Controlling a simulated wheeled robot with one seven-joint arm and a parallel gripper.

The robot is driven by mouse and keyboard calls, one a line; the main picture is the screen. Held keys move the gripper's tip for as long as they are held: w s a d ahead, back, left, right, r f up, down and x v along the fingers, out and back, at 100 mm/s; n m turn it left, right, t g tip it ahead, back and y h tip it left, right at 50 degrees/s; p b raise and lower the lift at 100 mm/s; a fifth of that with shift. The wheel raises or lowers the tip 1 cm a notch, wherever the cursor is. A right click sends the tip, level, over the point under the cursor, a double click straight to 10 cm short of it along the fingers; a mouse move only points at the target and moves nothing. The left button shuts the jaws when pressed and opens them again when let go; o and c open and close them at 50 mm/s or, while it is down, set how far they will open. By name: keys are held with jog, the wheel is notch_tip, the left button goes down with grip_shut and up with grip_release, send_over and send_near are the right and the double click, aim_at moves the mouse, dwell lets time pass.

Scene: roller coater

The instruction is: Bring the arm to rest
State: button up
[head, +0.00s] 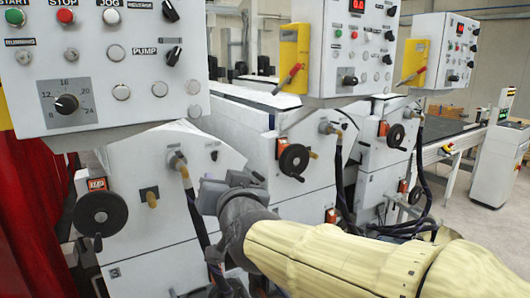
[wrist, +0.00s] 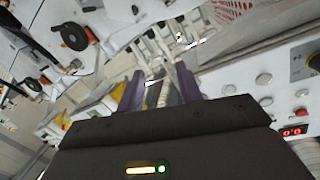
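My arm (head: 340,257), in a pale yellow cover, reaches from the lower right of the head view toward the machine. My gripper (head: 212,192) is at its end, in front of the first roller coater unit (head: 150,240). I cannot tell from the head view whether it touches the machine. In the wrist view my gripper (wrist: 160,92) shows two purple fingers standing apart, with no object clearly held between them.
A control panel (head: 105,62) with a dial and buttons overhangs the upper left. Black handwheels (head: 100,215) (head: 293,160) and hoses (head: 195,205) stick out near my gripper. A red curtain (head: 35,215) hangs at the left. Open floor (head: 490,240) lies at the right.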

jog(key=d+f+g+h, duration=0.1)
jog(key=d+f+g, duration=0.1)
jog(key=d+f, duration=0.35)
jog(key=d+f+g+h, duration=0.1)
jog(key=d+f+g, duration=0.15)
jog(key=f, duration=0.65)
jog(key=s+d+f+g+h, duration=0.2)
jog(key=s+d+f+g, duration=0.2)
jog(key=s+d+f, duration=0.2)
jog(key=s+d+f+g+h, duration=0.2)
jog(key=s+d+f+g, duration=0.2)
jog(key=s+d+f, duration=0.3)
jog(key=d+f, duration=0.3)
jog(key=f, duration=0.3)
jog(key=shift+d+f+m+g, duration=0.2)
jog(key=shift+f+m+g, duration=0.1)
jog(key=shift+m+g, duration=0.1)
jog(key=shift+d, duration=0.1)
